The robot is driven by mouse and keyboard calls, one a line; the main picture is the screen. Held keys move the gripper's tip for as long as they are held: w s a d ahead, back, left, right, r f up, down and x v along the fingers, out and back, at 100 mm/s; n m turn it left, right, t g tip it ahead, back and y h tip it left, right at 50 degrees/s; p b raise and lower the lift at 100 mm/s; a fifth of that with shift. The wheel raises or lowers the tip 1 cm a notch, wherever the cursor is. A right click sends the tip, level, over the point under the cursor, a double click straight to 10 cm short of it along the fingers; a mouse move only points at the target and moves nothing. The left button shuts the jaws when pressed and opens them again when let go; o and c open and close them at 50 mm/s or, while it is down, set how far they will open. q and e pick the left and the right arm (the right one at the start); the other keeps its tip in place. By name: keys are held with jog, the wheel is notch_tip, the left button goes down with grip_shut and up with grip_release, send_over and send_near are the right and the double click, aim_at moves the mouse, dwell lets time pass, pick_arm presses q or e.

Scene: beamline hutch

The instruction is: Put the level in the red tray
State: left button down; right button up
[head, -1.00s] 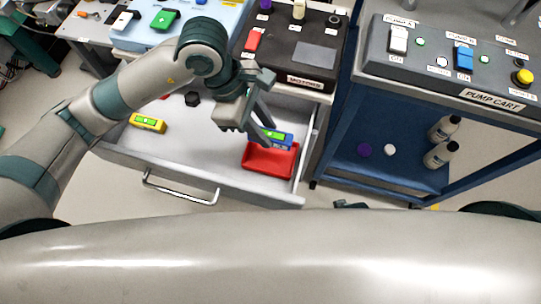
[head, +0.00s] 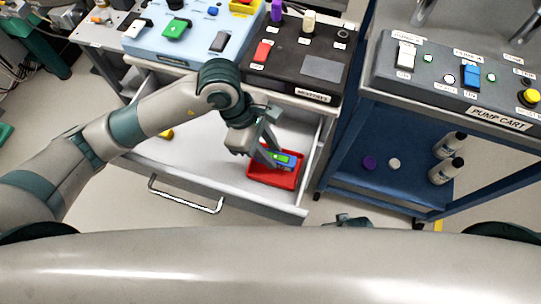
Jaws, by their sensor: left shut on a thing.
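The blue level (head: 286,160) with a green vial is at the back part of the red tray (head: 272,180), within its outline. I cannot tell if it rests on the tray floor. My left gripper (head: 272,157) points down and is shut on the blue level, partly hiding it. The red tray lies in the right front part of the open drawer (head: 205,176). A yellow level (head: 166,134) is in the drawer's left part, mostly hidden behind my left arm.
Behind the drawer are a light blue panel (head: 190,50) and a black control box (head: 300,85) with switches. A blue pump cart (head: 350,150) stands to the right, with bottles (head: 446,170) on its lower shelf. The drawer's middle floor is largely clear.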

pick_arm(q)
jog(key=shift+f, duration=1.8)
pick_arm(e)
jog(key=shift+s+f, duration=0.2)
jog(key=shift+f, duration=0.2)
pick_arm(q)
jog(key=shift+f, duration=0.15)
jog(key=c, duration=1.5)
grip_release()
jog(key=shift+o, duration=0.2)
pick_arm(e)
jog(key=shift+r, duration=0.4)
